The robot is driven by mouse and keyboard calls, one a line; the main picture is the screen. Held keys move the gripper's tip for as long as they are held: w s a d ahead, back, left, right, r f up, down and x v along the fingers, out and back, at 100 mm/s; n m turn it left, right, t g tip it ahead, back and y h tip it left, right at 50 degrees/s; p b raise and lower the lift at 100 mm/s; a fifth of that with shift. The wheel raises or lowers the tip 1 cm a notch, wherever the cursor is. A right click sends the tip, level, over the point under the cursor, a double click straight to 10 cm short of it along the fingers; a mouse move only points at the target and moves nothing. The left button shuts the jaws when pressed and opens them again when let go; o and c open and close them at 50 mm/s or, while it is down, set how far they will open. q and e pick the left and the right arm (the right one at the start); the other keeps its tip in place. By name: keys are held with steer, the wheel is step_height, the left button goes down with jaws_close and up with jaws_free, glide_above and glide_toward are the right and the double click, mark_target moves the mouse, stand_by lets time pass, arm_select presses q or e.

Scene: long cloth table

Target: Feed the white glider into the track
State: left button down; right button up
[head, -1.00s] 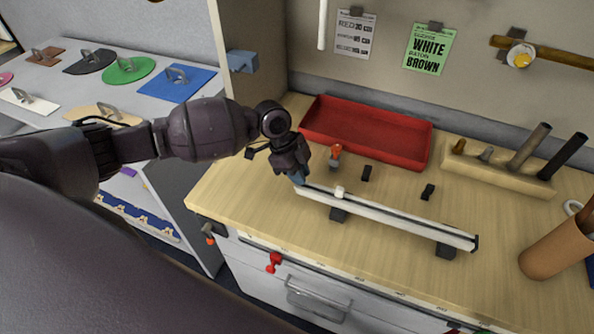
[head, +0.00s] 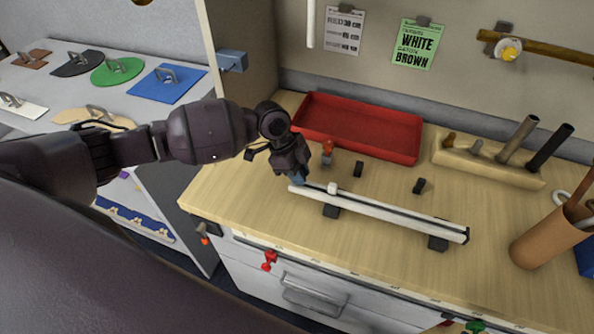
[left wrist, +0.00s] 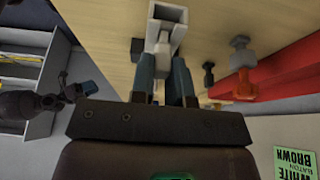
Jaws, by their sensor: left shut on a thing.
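The white track (head: 395,215) is a long narrow rail held above the table on two dark blocks. My left gripper (head: 298,179) is at its left end. In the left wrist view the left gripper (left wrist: 164,78) is shut on the small white glider (left wrist: 160,52), which is between its two blue fingers, close to the track's open end (left wrist: 170,14). I cannot tell whether the glider touches the channel or is inside it. A small white block (head: 332,188) sits on top of the track. My right gripper (left wrist: 85,88) appears small at the left of the wrist view, its jaws unclear.
A red-topped grey piece (head: 328,152) and two small black pieces (head: 358,169) (head: 418,186) stand behind the track. Behind them is an empty red tray (head: 360,130). A wooden tool block (head: 490,163) and a brown cylinder (head: 548,240) stand at the right.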

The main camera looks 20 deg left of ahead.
arm_select(q)
steer(key=shift+d, duration=0.45)
arm_select(e)
steer(key=shift+w+r, duration=0.2)
steer(key=shift+w, duration=0.05)
arm_select(q)
steer(key=shift+d, duration=0.2)
arm_select(e)
steer(key=shift+w+r, duration=0.2)
steer(key=shift+w, duration=0.05)
arm_select(q)
steer(key=shift+d, duration=0.3)
arm_select(e)
steer(key=shift+s, duration=0.1)
arm_select(q)
steer(key=shift+w+d+p, duration=0.1)
steer(key=shift+d+p, duration=0.25)
steer(key=shift+d, duration=0.05)
arm_select(e)
steer(key=shift+s+f, duration=0.1)
steer(key=shift+s, duration=0.35)
arm_select(q)
steer(key=shift+d, duration=0.3)
arm_select(e)
steer(key=shift+w, duration=0.2)
arm_select(q)
steer(key=shift+d, duration=0.3)
arm_select(e)
steer(key=shift+w+r, duration=0.3)
